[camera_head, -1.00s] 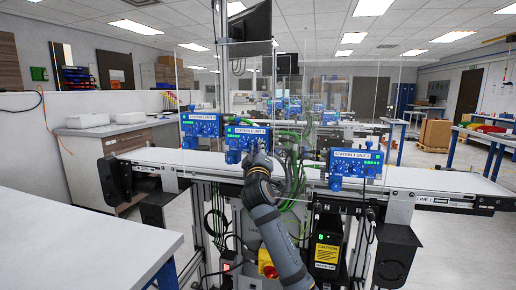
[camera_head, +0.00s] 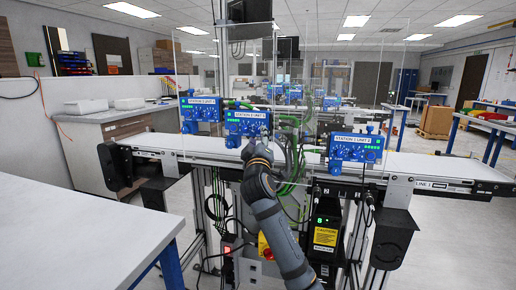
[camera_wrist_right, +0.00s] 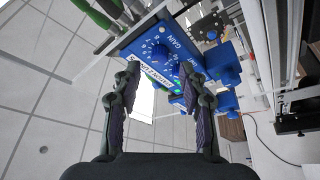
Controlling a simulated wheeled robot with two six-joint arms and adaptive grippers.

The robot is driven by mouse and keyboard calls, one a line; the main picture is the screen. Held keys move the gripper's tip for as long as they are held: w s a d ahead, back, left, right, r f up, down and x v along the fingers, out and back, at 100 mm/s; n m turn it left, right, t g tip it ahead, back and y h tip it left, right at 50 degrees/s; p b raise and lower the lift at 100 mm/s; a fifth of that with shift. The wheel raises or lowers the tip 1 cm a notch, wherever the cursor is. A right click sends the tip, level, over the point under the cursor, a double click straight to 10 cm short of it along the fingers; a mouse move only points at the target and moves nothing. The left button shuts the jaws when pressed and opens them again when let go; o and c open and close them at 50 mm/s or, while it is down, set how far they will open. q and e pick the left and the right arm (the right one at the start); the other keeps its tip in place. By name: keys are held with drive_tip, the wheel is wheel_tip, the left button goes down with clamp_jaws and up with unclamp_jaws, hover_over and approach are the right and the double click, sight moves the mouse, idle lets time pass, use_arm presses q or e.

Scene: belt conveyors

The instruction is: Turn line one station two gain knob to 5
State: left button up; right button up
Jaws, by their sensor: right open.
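Three blue control units stand along the belt in the head view: a left one (camera_head: 200,108), a middle one (camera_head: 247,124) and a right one (camera_head: 356,149). Their labels are too small to read surely. My right gripper (camera_head: 257,150) is just below and in front of the middle unit. In the right wrist view the gripper (camera_wrist_right: 160,70) is open and empty, its fingers pointing at a blue unit (camera_wrist_right: 133,48). That unit's gain knob (camera_wrist_right: 159,53) sits on a numbered dial marked GAIN, ahead between the fingertips and apart from them. The knob's exact setting cannot be told.
A white belt conveyor (camera_head: 420,166) runs across below the units, with a LINE 1 sign at its right end. Clear panels stand around the units. Green cables (camera_head: 290,165) hang right of my gripper. A white table (camera_head: 80,240) fills the near left.

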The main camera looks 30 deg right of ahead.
drive_tip(key=v, duration=0.9)
